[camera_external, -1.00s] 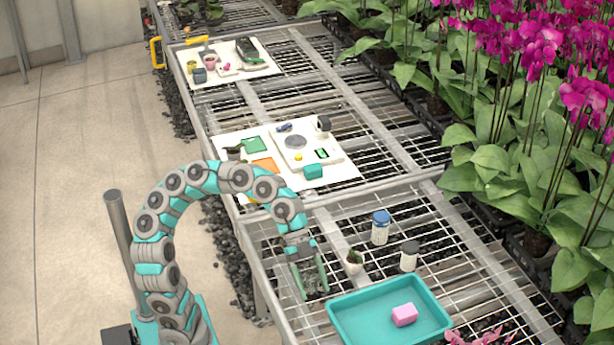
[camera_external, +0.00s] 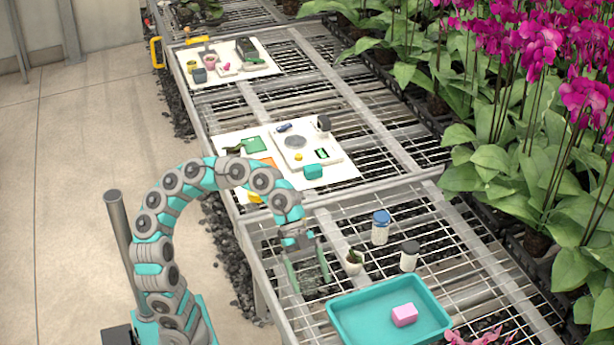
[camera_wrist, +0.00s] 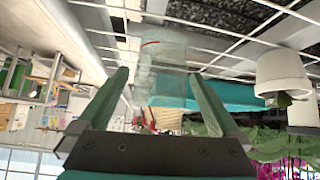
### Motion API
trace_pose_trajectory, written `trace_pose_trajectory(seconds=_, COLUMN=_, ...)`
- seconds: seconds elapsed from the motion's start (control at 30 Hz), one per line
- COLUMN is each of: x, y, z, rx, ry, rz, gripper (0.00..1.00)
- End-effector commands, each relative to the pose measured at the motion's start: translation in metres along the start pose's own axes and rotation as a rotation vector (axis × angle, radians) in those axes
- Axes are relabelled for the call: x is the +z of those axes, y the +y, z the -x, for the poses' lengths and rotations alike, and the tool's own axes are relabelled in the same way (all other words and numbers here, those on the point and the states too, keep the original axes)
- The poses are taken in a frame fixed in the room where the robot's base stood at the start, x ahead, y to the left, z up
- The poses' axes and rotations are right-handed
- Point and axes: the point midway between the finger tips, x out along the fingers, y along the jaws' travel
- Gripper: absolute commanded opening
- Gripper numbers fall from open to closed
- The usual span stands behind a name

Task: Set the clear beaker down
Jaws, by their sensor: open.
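The clear beaker (camera_wrist: 165,62) shows in the wrist view, just beyond and between the two fingers of my gripper (camera_wrist: 166,80), with a small red mark on it. In the external view the beaker (camera_external: 309,279) is faint against the wire bench and sits between the fingertips, left of the small potted plant. My gripper (camera_external: 308,275) points down over the bench, with its green fingers spread apart. The beaker seems to stand on the mesh; its base is hard to make out.
A small potted plant (camera_external: 354,262), a blue-lidded jar (camera_external: 380,227) and a dark-lidded jar (camera_external: 409,256) stand to the right. A teal tray (camera_external: 345,332) holding a pink block (camera_external: 404,315) lies in front. Bare mesh lies behind the beaker.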

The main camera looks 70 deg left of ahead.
Motion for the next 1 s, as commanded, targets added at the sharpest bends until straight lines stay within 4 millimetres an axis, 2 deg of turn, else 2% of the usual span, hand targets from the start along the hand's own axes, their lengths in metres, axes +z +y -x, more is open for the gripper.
trace_pose_trajectory(seconds=0.03, x=-0.001, y=0.000, z=0.011, rx=-0.003, ry=0.003, rz=0.000, gripper=0.99)
trace_pose_trajectory(seconds=0.1, x=-0.013, y=-0.001, z=0.019, rx=-0.004, ry=0.003, rz=-0.001, gripper=0.99)
trace_pose_trajectory(seconds=0.4, x=-0.043, y=0.001, z=0.049, rx=-0.002, ry=0.001, rz=0.001, gripper=0.99)
trace_pose_trajectory(seconds=0.6, x=-0.049, y=0.002, z=0.056, rx=0.000, ry=0.001, rz=0.000, gripper=0.99)
trace_pose_trajectory(seconds=1.0, x=-0.049, y=0.002, z=0.056, rx=0.000, ry=0.000, rz=0.000, gripper=0.99)
